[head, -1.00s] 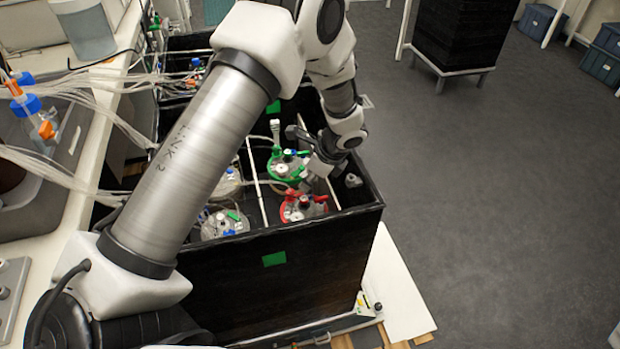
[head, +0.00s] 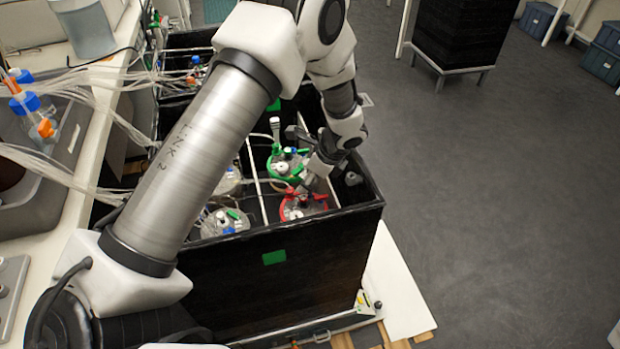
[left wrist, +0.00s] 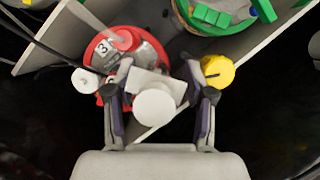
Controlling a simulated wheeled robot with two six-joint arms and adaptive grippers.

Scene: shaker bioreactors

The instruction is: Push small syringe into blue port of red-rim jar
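The red-rim jar (head: 291,213) stands in the front right compartment of the black crate. It also shows in the left wrist view (left wrist: 103,46), with a label bearing a 3. My left gripper (head: 313,182) is low over this jar, covering part of its lid. The syringe's tip and the jar's blue port are hidden. My right gripper is not in view.
A green-rim jar (head: 277,164) stands just behind, past a thin divider. More lidded jars (head: 224,222) stand to the left. The black crate wall (head: 300,250) encloses them. A yellow cap (left wrist: 217,71) is close to the right finger. Tubes run in from the bench at left.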

